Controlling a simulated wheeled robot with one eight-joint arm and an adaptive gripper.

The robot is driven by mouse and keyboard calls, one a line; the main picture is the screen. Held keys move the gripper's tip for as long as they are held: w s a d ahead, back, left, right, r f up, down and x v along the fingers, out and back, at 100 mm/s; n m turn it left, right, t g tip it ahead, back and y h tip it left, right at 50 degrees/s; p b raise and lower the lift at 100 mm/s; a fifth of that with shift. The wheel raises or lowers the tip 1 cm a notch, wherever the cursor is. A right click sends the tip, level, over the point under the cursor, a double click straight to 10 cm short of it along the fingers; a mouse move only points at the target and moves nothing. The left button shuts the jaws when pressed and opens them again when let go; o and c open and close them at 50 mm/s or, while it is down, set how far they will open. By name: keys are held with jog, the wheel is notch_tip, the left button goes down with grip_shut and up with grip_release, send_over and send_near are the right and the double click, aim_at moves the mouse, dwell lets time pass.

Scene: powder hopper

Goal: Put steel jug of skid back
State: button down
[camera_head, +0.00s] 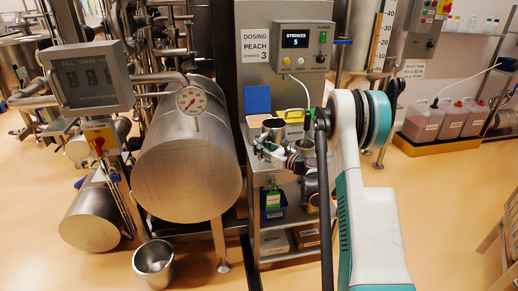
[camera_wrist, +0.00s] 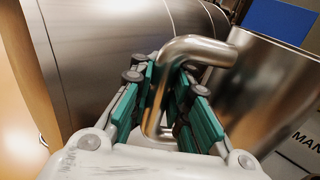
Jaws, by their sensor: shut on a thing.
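The steel jug (camera_head: 274,127) is at the left end of the small bench under the dosing unit in the head view. In the wrist view its shiny body (camera_wrist: 265,95) fills the right side, and its bent tube handle (camera_wrist: 203,46) lies between the green finger pads. My gripper (camera_wrist: 170,95) is shut on that handle. In the head view my gripper (camera_head: 268,153) is small, just below the jug. The jug's base is hidden, so I cannot tell whether it touches the bench.
A large steel drum (camera_head: 187,150) stands close on the left. A dosing unit (camera_head: 303,48) with a lit display is behind the bench, with a blue panel (camera_head: 257,99) beside it. A steel bucket (camera_head: 154,263) stands on the floor.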

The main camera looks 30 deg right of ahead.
jog(key=c, duration=1.5)
grip_release()
jog(key=shift+f, duration=0.15)
jog(key=shift+r, duration=0.2)
jog(key=p+v, duration=0.3)
jog(key=v, duration=0.9)
jog(key=shift+p, duration=0.4)
